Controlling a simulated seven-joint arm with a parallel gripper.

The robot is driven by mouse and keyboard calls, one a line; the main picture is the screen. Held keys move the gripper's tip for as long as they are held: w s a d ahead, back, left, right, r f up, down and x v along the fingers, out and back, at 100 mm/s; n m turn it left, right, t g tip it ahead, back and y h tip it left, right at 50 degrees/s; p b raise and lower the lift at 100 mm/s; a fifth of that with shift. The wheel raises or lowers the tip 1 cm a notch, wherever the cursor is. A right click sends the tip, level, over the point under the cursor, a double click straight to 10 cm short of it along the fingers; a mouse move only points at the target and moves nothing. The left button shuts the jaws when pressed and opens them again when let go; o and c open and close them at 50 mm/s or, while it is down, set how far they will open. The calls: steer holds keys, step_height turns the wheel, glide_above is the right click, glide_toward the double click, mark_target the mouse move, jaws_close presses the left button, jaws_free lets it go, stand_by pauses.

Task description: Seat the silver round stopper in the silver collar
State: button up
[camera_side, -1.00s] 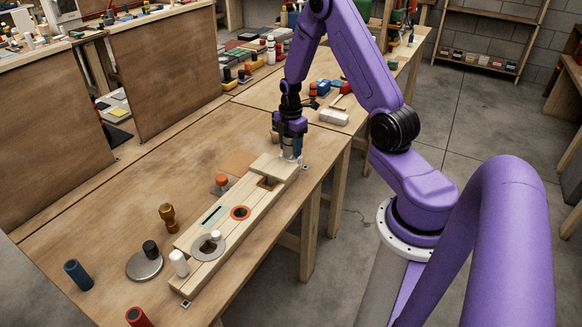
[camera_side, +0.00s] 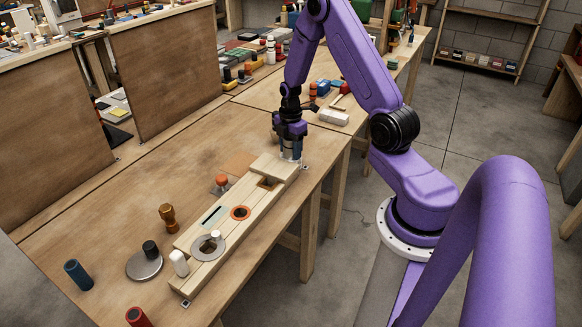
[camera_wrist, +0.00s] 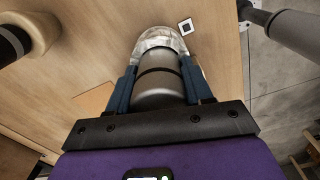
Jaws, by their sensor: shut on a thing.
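My gripper (camera_side: 290,152) is at the far right end of the pale wooden block. In the wrist view its two blue fingers (camera_wrist: 160,85) are shut on a silver cylinder with a dark band, which I take to be the stopper (camera_wrist: 158,80). A bright, shiny rounded piece (camera_wrist: 160,38) shows at the cylinder's far end; I cannot tell whether it is part of the stopper or a separate thing. A flat silver-grey ring (camera_side: 197,252), likely the collar, lies on the near end of the block, with a small white-topped piece at its opening. The ring is not visible in the wrist view.
The wooden block (camera_side: 192,272) also carries an orange ring (camera_side: 240,213), a green slot (camera_side: 214,215) and a square opening (camera_side: 266,183). A white cylinder (camera_side: 179,263), a grey disc with black knob (camera_side: 145,267), a brown peg (camera_side: 168,218) and an orange-topped piece (camera_side: 221,181) stand nearby.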

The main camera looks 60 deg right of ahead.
stand_by(0.4)
steer(key=shift+r, duration=0.45)
steer(key=shift+s+d, duration=0.1)
stand_by(0.5)
steer(key=shift+f, duration=0.6)
stand_by(1.1)
steer(key=o, duration=1.3)
steer(key=shift+o, duration=0.3)
steer(key=shift+s, duration=0.1)
